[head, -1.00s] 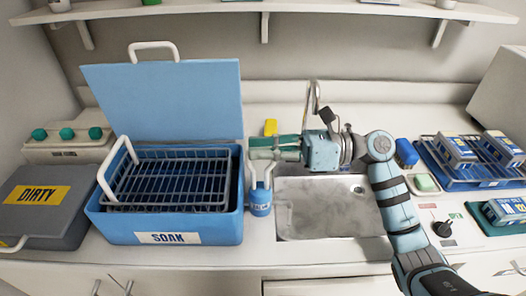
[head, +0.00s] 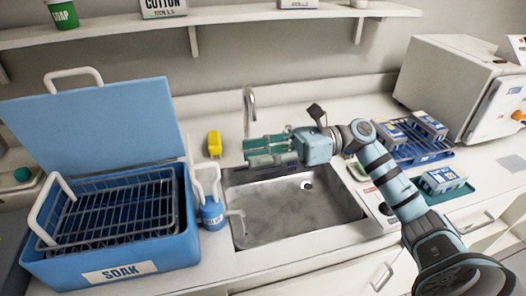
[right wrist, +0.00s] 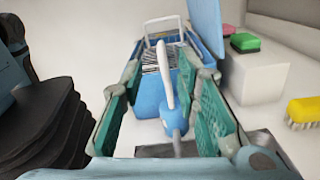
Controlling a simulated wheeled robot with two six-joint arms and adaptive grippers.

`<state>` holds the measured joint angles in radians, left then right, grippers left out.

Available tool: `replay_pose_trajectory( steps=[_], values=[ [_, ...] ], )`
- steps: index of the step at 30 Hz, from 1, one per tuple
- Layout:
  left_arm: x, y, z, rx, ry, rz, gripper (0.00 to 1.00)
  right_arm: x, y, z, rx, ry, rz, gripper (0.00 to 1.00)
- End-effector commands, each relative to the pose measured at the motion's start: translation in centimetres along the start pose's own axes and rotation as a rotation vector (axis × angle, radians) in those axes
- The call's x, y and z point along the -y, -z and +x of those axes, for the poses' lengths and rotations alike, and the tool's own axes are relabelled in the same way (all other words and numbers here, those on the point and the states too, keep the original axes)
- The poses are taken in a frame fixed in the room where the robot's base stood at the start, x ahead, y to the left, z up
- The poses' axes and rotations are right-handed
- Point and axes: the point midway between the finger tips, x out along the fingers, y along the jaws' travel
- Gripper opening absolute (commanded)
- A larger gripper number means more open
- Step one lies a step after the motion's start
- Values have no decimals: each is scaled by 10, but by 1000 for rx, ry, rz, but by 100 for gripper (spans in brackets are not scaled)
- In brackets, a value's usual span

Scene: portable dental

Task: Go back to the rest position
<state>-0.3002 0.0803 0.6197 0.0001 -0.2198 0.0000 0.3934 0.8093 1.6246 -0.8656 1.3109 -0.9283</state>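My right gripper (head: 256,151) hangs above the back left of the metal sink (head: 295,218), with its fingers pointing left. In the right wrist view its two green finger pads (right wrist: 165,112) are spread apart with nothing held between them. My left gripper is not in view.
The blue SOAK tub (head: 165,257) stands open at left with an empty-looking wire basket (head: 110,215) in it. A yellow brush (head: 214,144) stands behind the sink. A blue rack (head: 404,156) with cassettes, another cassette (head: 442,179) and a white machine (head: 452,80) are at right.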

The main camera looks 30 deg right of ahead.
Motion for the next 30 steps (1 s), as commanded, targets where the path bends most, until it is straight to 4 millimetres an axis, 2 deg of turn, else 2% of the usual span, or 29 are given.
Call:
replay_pose_trajectory(
  steps=[4, 19, 30],
  values=[
    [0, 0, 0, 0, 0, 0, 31, 0, -1, -15, 0, 0, -1, 29],
    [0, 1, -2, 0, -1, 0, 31, -1, -3, -15, 1, -1, -1, 29],
    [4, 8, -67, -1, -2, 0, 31, -14, -67, -15, 1, -1, -1, 29]
  ],
)
